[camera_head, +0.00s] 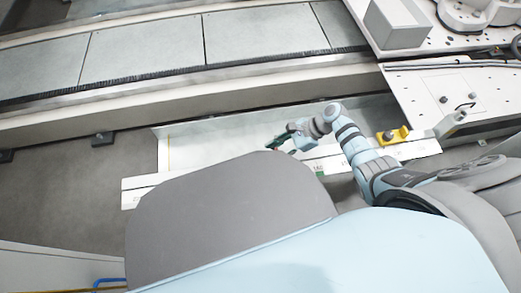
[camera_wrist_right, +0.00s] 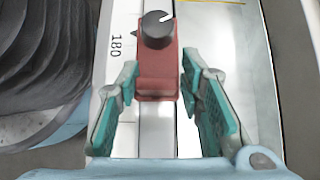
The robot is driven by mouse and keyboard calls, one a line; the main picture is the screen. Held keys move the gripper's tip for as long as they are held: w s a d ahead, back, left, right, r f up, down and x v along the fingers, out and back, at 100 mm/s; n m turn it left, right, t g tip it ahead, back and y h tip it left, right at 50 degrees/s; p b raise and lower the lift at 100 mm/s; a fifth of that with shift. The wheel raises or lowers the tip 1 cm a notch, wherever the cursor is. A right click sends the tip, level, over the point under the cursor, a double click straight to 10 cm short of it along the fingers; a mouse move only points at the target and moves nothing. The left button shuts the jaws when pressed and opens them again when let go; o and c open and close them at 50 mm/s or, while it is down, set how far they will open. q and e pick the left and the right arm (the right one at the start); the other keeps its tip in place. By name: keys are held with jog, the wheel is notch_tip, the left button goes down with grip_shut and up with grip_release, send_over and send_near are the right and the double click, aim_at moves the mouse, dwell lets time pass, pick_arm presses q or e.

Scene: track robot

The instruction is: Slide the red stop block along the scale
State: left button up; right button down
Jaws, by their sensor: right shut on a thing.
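The red stop block (camera_wrist_right: 158,78) has a black knob on top and sits on the rail beside the scale (camera_wrist_right: 118,62), with its pointer near the 180 mark. My right gripper (camera_wrist_right: 160,88) is shut on the block, with one green-padded finger on each side of it. In the head view my right gripper (camera_head: 284,142) is over the white scale strip (camera_head: 137,186), and the block cannot be made out there. My own body hides the middle of the strip. My left gripper is in neither view.
A yellow bracket (camera_head: 394,135) stands near the strip's right end. A pale metal trough (camera_head: 205,145) runs behind the scale, with a long conveyor-like track (camera_head: 145,48) beyond. A perforated plate (camera_head: 425,85) and a grey box (camera_head: 398,22) are at right.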

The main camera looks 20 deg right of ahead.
jog(key=shift+s+d+f, duration=0.2)
jog(key=shift+s+d, duration=0.3)
jog(key=shift+d, duration=0.1)
jog(key=c, duration=1.2)
grip_release()
jog(key=shift+r, duration=0.1)
jog(key=shift+w+r, duration=0.1)
jog(key=shift+d+r, duration=0.25)
jog(key=shift+d, duration=0.05)
jog(key=v, duration=1.1)
